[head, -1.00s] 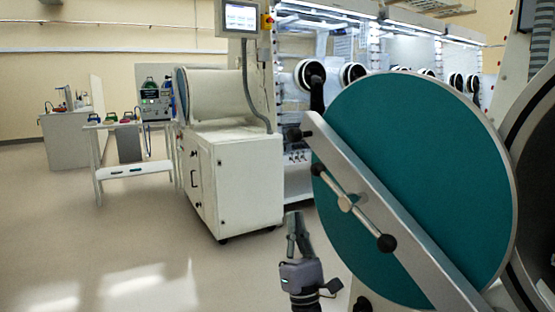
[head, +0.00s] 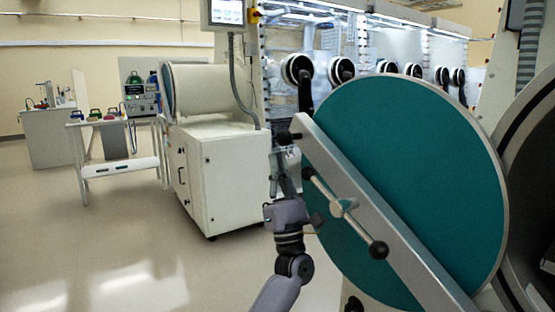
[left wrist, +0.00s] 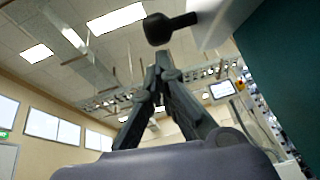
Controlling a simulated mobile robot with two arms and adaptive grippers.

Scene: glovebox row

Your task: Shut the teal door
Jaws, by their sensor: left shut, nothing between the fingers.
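The round teal door (head: 420,170) stands open in the head view, swung out from a dark round opening (head: 538,190) at the right edge. A grey diagonal bar (head: 385,235) crosses its face, with a black knob (head: 284,138) at the upper end and a cross handle (head: 343,207) with a dark lower knob. My left gripper (head: 285,158) is shut and empty, pointing up just below the upper knob, beside the door's left edge. In the left wrist view its closed fingers (left wrist: 161,62) sit below the black knob (left wrist: 165,28), with the teal door (left wrist: 285,75) at right. My right gripper is out of view.
A white cabinet (head: 215,180) with a cylindrical chamber stands left of the door. A white cart (head: 120,165) with tools is farther left. Glovebox ports (head: 297,68) line the back. The floor (head: 120,245) at the front left is clear.

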